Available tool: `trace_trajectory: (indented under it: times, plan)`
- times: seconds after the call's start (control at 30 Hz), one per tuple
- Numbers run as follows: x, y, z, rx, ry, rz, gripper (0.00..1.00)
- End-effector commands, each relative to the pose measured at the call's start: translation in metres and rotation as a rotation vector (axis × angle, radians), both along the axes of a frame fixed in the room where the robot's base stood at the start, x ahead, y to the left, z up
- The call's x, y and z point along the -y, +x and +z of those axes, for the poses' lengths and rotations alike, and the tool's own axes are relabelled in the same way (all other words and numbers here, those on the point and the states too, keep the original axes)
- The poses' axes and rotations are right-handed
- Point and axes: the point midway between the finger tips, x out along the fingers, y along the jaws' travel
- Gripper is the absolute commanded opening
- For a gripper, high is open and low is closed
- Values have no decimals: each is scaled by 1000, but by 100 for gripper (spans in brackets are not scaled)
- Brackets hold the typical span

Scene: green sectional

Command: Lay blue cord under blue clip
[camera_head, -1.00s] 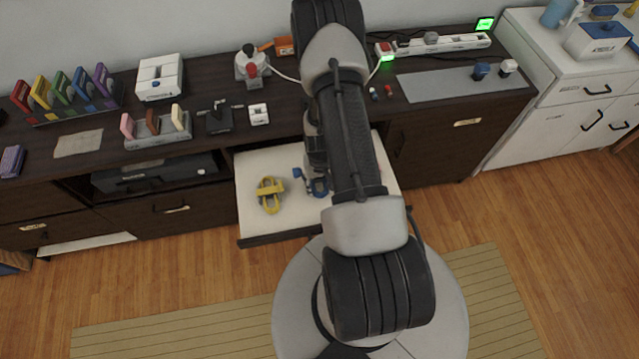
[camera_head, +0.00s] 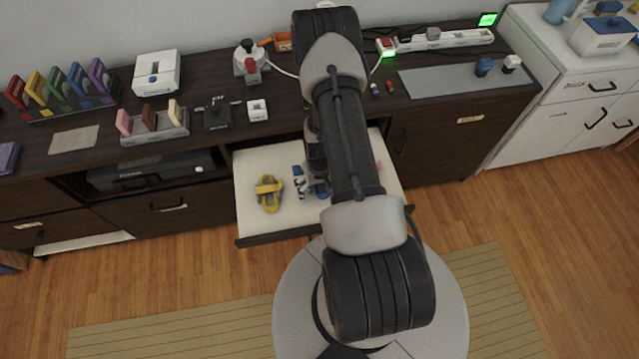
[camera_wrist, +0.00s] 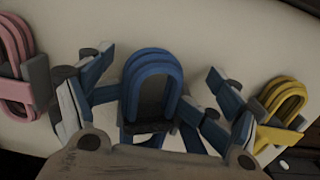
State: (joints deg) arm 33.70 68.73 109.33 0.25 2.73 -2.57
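The blue cord (camera_wrist: 152,75) lies as a looped bundle in the open drawer (camera_head: 250,228), with a dark band across it in the wrist view. My gripper (camera_wrist: 155,95) is open, with one finger on each side of the cord and visible gaps between. In the head view my gripper (camera_head: 309,184) is low over the drawer, and my arm hides most of the blue cord. A blue upright piece (camera_head: 79,81) stands in the coloured rack at the back left; I cannot tell if it is the blue clip.
A yellow cord (camera_head: 268,193) lies left of my gripper in the drawer; it is on the right in the wrist view (camera_wrist: 280,105). A pink cord (camera_wrist: 15,65) lies on the other side.

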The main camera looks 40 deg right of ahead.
Motion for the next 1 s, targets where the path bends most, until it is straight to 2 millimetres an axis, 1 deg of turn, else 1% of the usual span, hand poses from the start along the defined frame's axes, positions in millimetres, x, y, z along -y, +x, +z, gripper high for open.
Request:
trace_trajectory:
  times: [0.03, 0.27, 0.67, 0.77, 0.93, 0.97, 1.0]
  plan:
    - [0, 2, 1, 3, -2, 2, 84]
    - [3, 4, 3, 9, -5, -1, 100]
    - [4, 5, 7, 11, -8, -2, 100]
    - [5, 6, 16, 14, -10, -2, 100]
    - [5, 8, 43, 17, -12, -1, 100]
    - [5, 8, 48, 18, -12, 0, 97]
    - [6, 8, 55, 19, -13, 0, 99]
